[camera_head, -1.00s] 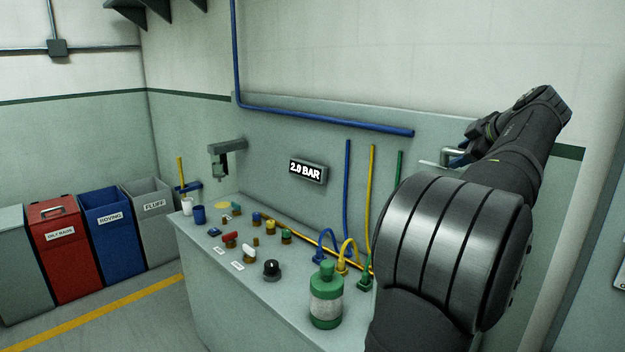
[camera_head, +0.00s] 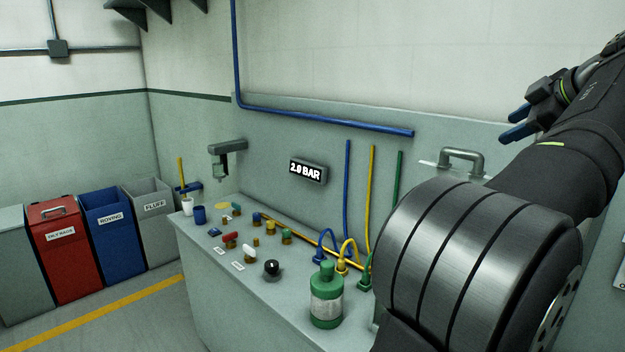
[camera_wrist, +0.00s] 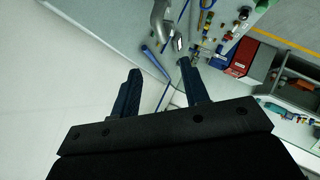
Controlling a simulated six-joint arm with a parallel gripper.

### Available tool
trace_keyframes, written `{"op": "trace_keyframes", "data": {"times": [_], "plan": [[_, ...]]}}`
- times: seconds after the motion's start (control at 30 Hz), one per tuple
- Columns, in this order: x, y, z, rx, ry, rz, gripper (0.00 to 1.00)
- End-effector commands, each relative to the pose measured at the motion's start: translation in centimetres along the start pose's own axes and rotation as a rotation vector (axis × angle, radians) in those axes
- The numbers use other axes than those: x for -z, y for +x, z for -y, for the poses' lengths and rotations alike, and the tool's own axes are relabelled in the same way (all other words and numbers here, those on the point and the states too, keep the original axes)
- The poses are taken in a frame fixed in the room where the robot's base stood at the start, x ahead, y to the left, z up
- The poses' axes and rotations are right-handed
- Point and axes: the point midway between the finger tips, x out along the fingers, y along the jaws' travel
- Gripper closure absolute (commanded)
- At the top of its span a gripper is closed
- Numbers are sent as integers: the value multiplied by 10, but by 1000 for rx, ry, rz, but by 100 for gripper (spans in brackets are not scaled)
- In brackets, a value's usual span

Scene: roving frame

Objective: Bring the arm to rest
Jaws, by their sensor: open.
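My gripper (camera_head: 515,123) is at the upper right in the head view, raised above the bench and beside the wall, with its blue fingers pointing left. In the wrist view my gripper (camera_wrist: 162,84) shows two dark blue fingers spread apart with nothing between them. It is open and empty. My dark arm fills the right side of the head view and hides the right end of the bench.
The bench (camera_head: 225,270) carries several valves, a black knob (camera_head: 272,269) and a green-and-white bottle (camera_head: 326,295). A grey handle (camera_head: 462,157) stands left of my arm. A display (camera_head: 307,171) reads 2.0 BAR. Bins (camera_head: 62,240) stand at the left beside free floor.

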Motion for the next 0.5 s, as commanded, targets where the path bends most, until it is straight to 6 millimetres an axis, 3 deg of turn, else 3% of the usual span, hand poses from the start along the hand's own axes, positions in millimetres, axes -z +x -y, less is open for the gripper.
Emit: {"op": "trace_keyframes", "data": {"times": [0.03,0.5], "plan": [[0,15,1,7,1,-4,59],[0,110,1,6,2,-3,59]]}}
